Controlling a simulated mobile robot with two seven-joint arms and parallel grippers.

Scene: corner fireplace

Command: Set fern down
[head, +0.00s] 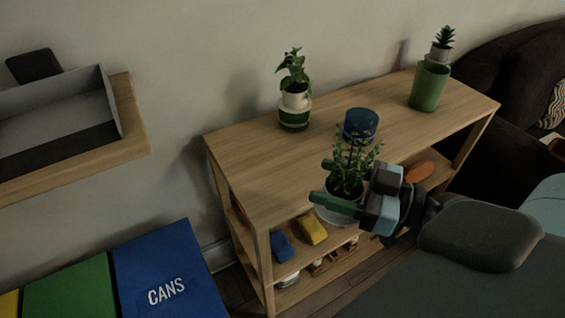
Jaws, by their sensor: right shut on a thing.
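The fern (354,160), a leafy green plant in a pale pot, is in my right gripper (334,184) in the head view. The gripper comes in from the right, and its green-tipped fingers are shut around the pot. The fern is in front of the wooden shelf unit's top (255,160), near its front edge. I cannot tell whether the pot touches the wood. A blue pot (361,124) stands on the top just behind the fern, partly covered by its leaves. My left gripper is not in view.
A plant in a white and green pot (293,118) stands at the back of the top. A small succulent (443,40) sits above a green pot (428,88) at the right end. Lower shelves hold a yellow item (312,230) and a blue item (282,246). The top's left part is clear.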

